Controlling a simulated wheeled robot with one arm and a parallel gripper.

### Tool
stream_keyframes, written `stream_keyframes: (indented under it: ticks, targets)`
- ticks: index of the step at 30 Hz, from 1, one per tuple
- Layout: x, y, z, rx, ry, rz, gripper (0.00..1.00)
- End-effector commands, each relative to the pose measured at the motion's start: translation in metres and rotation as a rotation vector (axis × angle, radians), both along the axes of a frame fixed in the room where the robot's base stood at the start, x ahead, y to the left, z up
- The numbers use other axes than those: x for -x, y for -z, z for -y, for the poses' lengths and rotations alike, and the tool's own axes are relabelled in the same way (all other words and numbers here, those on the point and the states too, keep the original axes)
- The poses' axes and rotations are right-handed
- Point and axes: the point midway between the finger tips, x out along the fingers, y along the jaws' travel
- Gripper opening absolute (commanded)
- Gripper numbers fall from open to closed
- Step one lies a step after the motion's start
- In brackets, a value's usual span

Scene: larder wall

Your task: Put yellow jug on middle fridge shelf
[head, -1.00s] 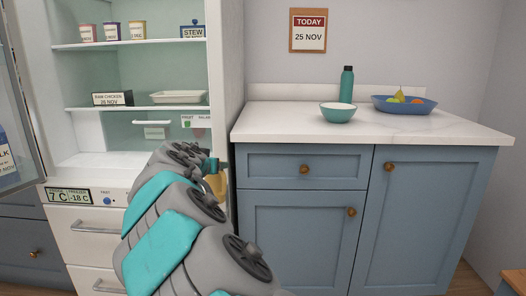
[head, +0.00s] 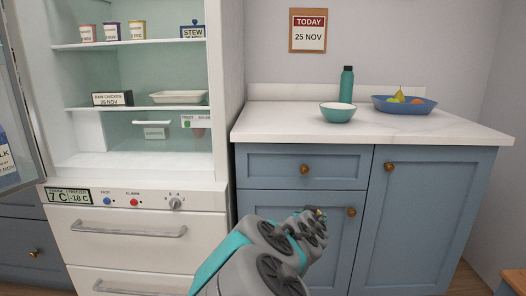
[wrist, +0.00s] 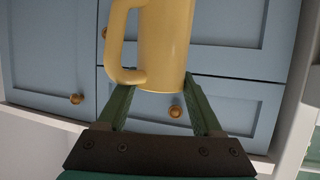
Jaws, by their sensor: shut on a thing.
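In the wrist view my gripper (wrist: 157,86) is shut on the yellow jug (wrist: 166,38), whose handle sticks out to the left. The jug's far end is cut off by the frame. In the head view my arm reaches in front of the blue cabinet, and its own links hide the jug and fingers. The open fridge (head: 226,100) stands to the left. Its middle shelf (head: 140,107) holds a raw chicken sign (head: 112,99) and a white tray (head: 179,97), with a small gap between them.
The upper shelf (head: 140,43) holds three tubs and a stew box (head: 192,32). The fridge floor (head: 130,163) is clear. The open fridge door (head: 20,130) is at the left. A counter (head: 390,120) holds a bowl (head: 338,113), a bottle (head: 346,85) and a fruit dish (head: 404,105).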

Motion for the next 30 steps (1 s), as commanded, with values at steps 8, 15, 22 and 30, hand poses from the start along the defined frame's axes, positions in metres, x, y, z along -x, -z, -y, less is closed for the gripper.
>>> stream_keyframes:
  ticks: [8,15,22,30]
  targets:
    - [-0.009,0.032,0.014,0.015,-0.047,-0.006,0.00]
    - [-0.023,0.094,0.015,0.021,-0.180,-0.005,0.00]
    - [-0.025,0.131,0.010,0.004,-0.271,-0.001,0.00]
    - [-0.024,0.140,0.009,-0.001,-0.291,0.000,0.00]
